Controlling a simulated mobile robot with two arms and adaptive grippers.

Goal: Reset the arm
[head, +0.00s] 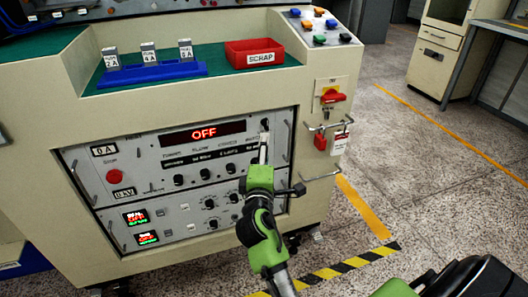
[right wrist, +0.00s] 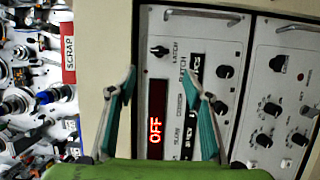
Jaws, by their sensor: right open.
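My right arm reaches up from the bottom of the head view, in front of the grey control panel (head: 136,166). My right gripper (head: 264,143) is at the panel's upper right part, by the right end of the red OFF display (head: 204,132). In the right wrist view the two teal-edged fingers of this gripper (right wrist: 162,84) stand apart with nothing held between them. The OFF display (right wrist: 156,115) and a black knob (right wrist: 159,50) show between the fingers. Whether the fingers touch the panel cannot be told. My left gripper is not in view.
A red SCRAP bin (head: 254,53) and a blue rack (head: 152,74) with upright tags stand on the green top. A red-yellow switch (head: 332,95), a padlock (head: 320,141) and wire handles stick out to the right. Open floor (head: 430,160) lies beyond.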

